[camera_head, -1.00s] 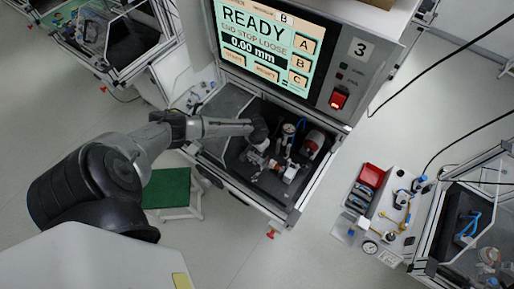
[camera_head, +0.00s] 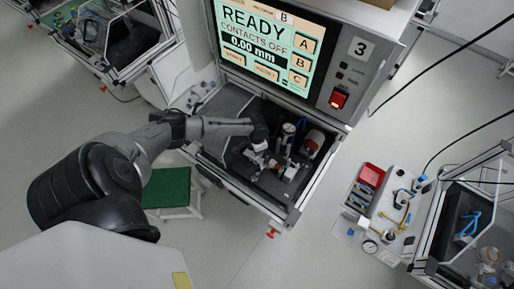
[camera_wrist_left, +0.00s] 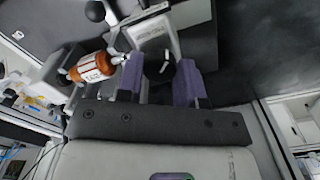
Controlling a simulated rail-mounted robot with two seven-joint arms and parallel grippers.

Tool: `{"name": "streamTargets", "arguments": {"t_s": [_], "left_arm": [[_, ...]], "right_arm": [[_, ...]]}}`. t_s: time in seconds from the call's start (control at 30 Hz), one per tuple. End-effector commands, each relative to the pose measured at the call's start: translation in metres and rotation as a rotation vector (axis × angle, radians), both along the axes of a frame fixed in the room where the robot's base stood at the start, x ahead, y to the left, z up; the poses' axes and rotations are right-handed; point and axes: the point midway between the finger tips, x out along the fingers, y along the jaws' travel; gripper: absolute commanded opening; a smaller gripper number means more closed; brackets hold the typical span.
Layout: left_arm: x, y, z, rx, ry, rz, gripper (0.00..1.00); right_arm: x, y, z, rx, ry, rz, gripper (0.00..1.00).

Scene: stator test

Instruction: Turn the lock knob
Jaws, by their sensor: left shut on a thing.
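My left gripper (camera_head: 262,138) reaches from the left into the open test bay of the station. In the left wrist view its two purple-padded fingers (camera_wrist_left: 160,80) straddle a small dark part, the lock knob (camera_wrist_left: 165,66), in front of a pale block. The knob is small and partly hidden, so its angle is hard to tell. The orange stator (camera_wrist_left: 97,66) with a white label lies beside the left finger, apart from the knob. The station screen (camera_head: 262,42) reads READY, CONTACTS OFF, 0.00 mm. My right gripper is not in view.
The bay's metal frame (camera_head: 295,212) edges the space. A parts board with a red bin (camera_head: 371,175) lies to the right. A green-topped stool (camera_head: 168,188) stands below my arm.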

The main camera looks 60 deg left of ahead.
Motion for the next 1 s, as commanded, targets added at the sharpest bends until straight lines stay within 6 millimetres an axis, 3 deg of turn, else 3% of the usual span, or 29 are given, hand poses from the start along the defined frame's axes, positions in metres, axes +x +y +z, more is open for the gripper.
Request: {"name": "streamTargets", "arguments": {"t_s": [0.23,0.27,0.53,0.83,1.0], "left_arm": [[0.0,0.0,0.001,-0.001,-0.001,0.0,0.11],[0.0,0.0,0.001,-0.001,-0.001,0.0,0.35],[0.0,0.0,0.0,0.0,-0.001,0.001,0.6],[0.0,0.0,0.004,0.0,-0.001,0.001,0.6],[0.0,0.001,0.024,0.001,-0.003,-0.001,0.6]], "right_arm": [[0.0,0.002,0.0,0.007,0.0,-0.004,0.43],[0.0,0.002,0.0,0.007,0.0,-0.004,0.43],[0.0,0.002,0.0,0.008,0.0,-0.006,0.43],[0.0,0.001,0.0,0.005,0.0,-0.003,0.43],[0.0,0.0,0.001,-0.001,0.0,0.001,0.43]]}}
